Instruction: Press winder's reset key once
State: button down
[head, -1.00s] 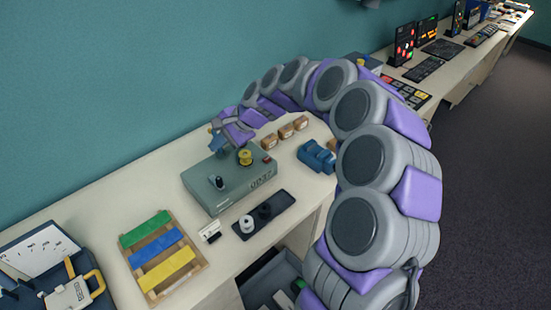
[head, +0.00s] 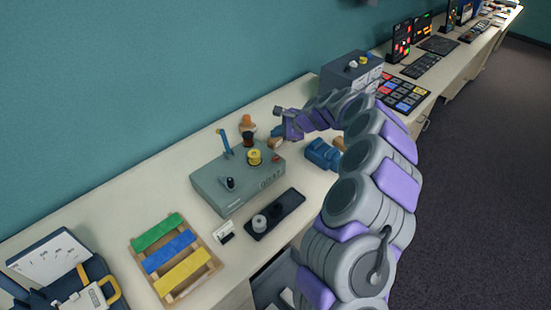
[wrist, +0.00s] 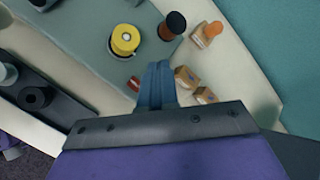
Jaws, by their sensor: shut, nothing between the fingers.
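The winder is a grey-green box (head: 230,190) on the bench, with a black knob (head: 230,184), a yellow spool (head: 254,157), a dark spool (head: 248,138) and a blue lever (head: 224,143). A small red key (head: 276,158) sits at its right corner. In the wrist view the red key (wrist: 133,83) lies just left of my gripper (wrist: 158,68). The yellow spool (wrist: 125,40) and dark spool (wrist: 172,26) are beyond the fingers. My gripper is shut and empty, above the winder's right edge. Its height above the key is hard to tell.
Wooden blocks (wrist: 188,77) and an orange-topped piece (wrist: 207,32) stand close right of my fingers. A blue object (head: 322,154) sits right of the winder. A grey box (head: 350,76) stands farther along.

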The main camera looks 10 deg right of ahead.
jog(key=b, duration=0.6)
send_over(278, 159)
jog(key=f, duration=0.6)
jog(key=shift+a+f, duration=0.25)
jog(key=shift+f, duration=0.05)
jog(key=shift+d+f+b, duration=0.15)
jog(key=shift+d+f, duration=0.05)
jog(key=shift+f, duration=0.35)
jog(key=shift+d+f+b, duration=0.15)
jog(key=shift+f, duration=0.4)
jog(key=shift+a, duration=0.2)
jog(key=shift+f, duration=0.15)
jog(key=shift+d+f, duration=0.1)
jog(key=shift+f, duration=0.05)
